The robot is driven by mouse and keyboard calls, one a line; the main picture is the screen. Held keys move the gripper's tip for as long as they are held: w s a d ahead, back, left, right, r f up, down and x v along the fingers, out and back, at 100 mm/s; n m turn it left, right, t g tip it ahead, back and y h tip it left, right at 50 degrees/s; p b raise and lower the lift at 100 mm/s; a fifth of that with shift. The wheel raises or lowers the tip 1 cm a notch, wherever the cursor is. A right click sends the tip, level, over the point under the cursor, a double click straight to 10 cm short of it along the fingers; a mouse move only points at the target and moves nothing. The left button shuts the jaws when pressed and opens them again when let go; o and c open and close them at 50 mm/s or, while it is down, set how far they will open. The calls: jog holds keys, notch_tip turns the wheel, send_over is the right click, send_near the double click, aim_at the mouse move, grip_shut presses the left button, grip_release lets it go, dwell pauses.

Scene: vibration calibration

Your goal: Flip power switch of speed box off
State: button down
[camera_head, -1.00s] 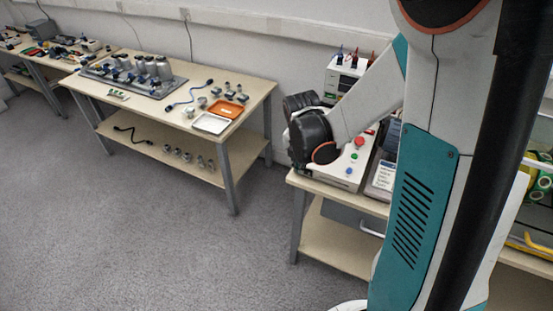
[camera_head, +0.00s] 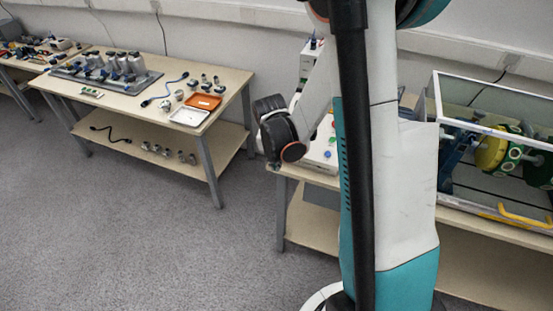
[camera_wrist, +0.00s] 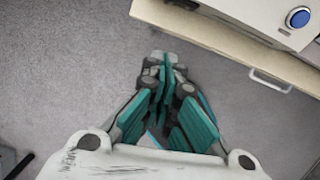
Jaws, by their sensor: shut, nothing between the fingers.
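A light box with coloured buttons (camera_head: 322,152) stands on the bench at centre right in the head view, largely hidden behind my arm. I cannot tell for sure that it is the speed box. In the wrist view, the corner of a light box (camera_wrist: 248,12) with a blue button shows at top right. No power switch can be made out. My gripper (camera_wrist: 166,62) has its teal fingers shut and empty. In the wrist view it appears over the grey floor, left of the bench edge and apart from the box.
The bench edge (camera_wrist: 215,38) and a drawer handle (camera_wrist: 270,82) lie to the right in the wrist view. A glass-walled case (camera_head: 490,115) with yellow and green wheels stands at right. Another table (camera_head: 225,85) is at left, with open carpet in front.

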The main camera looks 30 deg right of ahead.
jog(key=w+d+f, duration=0.1)
jog(key=f, duration=0.1)
jog(key=w+d+f+b, duration=0.1)
jog(key=f, duration=0.1)
jog(key=w+d+f+b, duration=0.1)
jog(key=shift+d+f, duration=0.1)
jog(key=shift+f, duration=0.3)
jog(key=shift+w+d, duration=0.3)
jog(key=shift+w, duration=0.15)
jog(key=shift+b, duration=0.3)
